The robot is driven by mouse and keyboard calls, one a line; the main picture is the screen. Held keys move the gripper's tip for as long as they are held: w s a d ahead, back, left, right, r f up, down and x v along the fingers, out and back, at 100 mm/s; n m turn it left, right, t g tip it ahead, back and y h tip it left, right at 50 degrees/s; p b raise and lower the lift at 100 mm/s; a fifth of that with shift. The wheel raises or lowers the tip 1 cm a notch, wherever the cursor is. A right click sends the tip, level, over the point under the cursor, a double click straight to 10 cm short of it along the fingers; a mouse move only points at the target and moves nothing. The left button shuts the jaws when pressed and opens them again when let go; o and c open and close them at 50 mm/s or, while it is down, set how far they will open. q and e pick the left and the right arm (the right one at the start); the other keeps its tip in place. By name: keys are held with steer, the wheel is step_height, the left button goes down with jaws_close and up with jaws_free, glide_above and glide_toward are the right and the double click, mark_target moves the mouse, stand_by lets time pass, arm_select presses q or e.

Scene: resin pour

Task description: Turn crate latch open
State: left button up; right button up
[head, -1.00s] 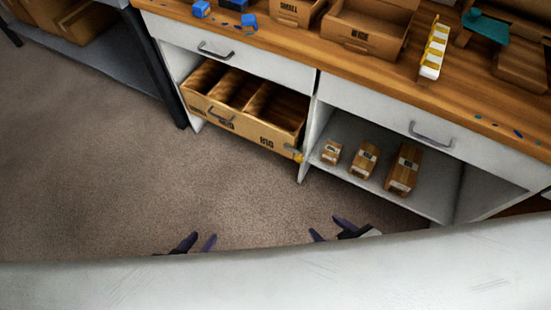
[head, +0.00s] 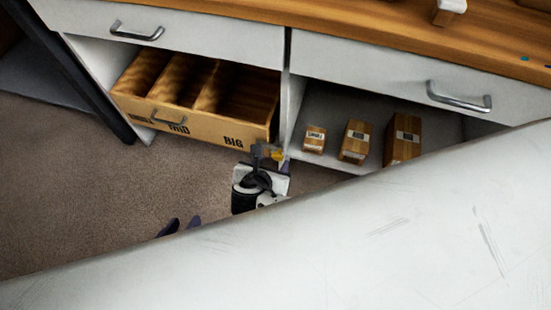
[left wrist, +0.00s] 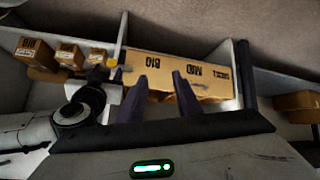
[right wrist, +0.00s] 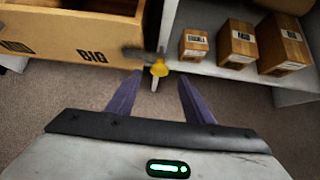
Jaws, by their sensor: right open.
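The wooden crate (head: 205,122), printed MID and BIG, sits in the lower left bay of the bench. Its latch (head: 277,155) has a yellow part and grey metal at the crate's right front corner. In the right wrist view the latch (right wrist: 159,68) lies just beyond and between the purple fingertips of my open right gripper (right wrist: 158,90), apart from them. My right wrist partly covers that corner in the head view. My left gripper (head: 182,222) is open and empty, low in front of the crate; its spread fingers show in the left wrist view (left wrist: 159,78).
Several small cartons stand on the shelf right of the crate, such as the smallest carton (head: 314,139). A white divider (head: 292,112) separates the bays. Drawers with metal handles (head: 458,97) are above. Carpet (head: 80,190) in front is clear.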

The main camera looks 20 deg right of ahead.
mark_target(277, 157)
steer(key=b+x, duration=0.1)
steer(key=x, duration=0.3)
steer(key=shift+w+d+f+b, duration=0.1)
steer(key=shift+w+f+b, duration=0.05)
steer(key=shift+f+b, duration=0.25)
steer(key=shift+w+d+f, duration=0.25)
steer(key=shift+w, duration=0.15)
arm_select(q)
steer(key=shift+w+d+f+m+g+h, duration=0.2)
steer(key=shift+d+f+g, duration=0.1)
steer(key=shift+d+f, duration=0.2)
steer(key=shift+w+d+f+m+g+h, duration=0.1)
steer(key=shift+w+d+f+m+g, duration=0.1)
steer(key=shift+d+f+g, duration=0.25)
steer(key=shift+a, duration=0.1)
arm_select(e)
jaws_close()
